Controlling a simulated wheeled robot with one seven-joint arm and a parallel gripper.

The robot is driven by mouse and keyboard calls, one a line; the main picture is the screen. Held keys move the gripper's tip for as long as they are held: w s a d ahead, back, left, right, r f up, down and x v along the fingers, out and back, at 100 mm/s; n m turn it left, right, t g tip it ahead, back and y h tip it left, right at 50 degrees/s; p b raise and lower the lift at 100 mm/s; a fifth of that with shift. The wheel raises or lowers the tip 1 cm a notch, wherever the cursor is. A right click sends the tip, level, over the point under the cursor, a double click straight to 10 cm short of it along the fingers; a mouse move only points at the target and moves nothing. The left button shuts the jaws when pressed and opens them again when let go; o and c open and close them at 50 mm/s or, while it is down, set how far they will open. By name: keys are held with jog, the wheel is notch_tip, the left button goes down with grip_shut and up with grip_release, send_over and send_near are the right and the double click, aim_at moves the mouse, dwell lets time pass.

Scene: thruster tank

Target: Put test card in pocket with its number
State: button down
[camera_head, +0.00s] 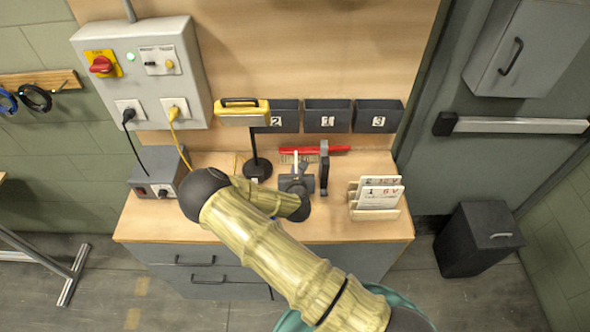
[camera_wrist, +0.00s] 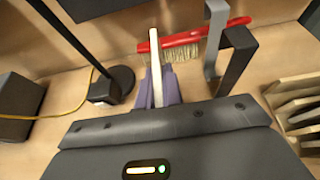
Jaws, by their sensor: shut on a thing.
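My gripper (camera_head: 297,172) is above the bench, shut on a thin pale test card (camera_head: 296,158). In the wrist view the card (camera_wrist: 157,62) stands edge-on between the purplish fingers (camera_wrist: 161,88), so its number is hidden. Three dark pockets hang on the wood panel behind: pocket 2 (camera_head: 288,106), pocket 1 (camera_head: 327,107) and pocket 3 (camera_head: 375,107). The held card is below them, apart from them. Two more test cards (camera_head: 380,195) stand in a wooden rack (camera_head: 394,214) at the bench's right; their print is too small to read surely.
A yellow device (camera_head: 242,118) on a black stand (camera_head: 258,168) partly covers pocket 2's left side. A red brush (camera_wrist: 190,40) lies at the bench's back. A dark upright bracket (camera_wrist: 237,60) stands right of my gripper. A grey box (camera_head: 158,172) is at left.

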jog(key=shift+f, duration=0.2)
jog(key=c, duration=1.6)
grip_release()
jog(key=shift+o, duration=0.2)
jog(key=shift+r, duration=0.25)
jog(key=b+v, duration=0.3)
jog(key=v, duration=0.9)
jog(key=shift+b, duration=0.3)
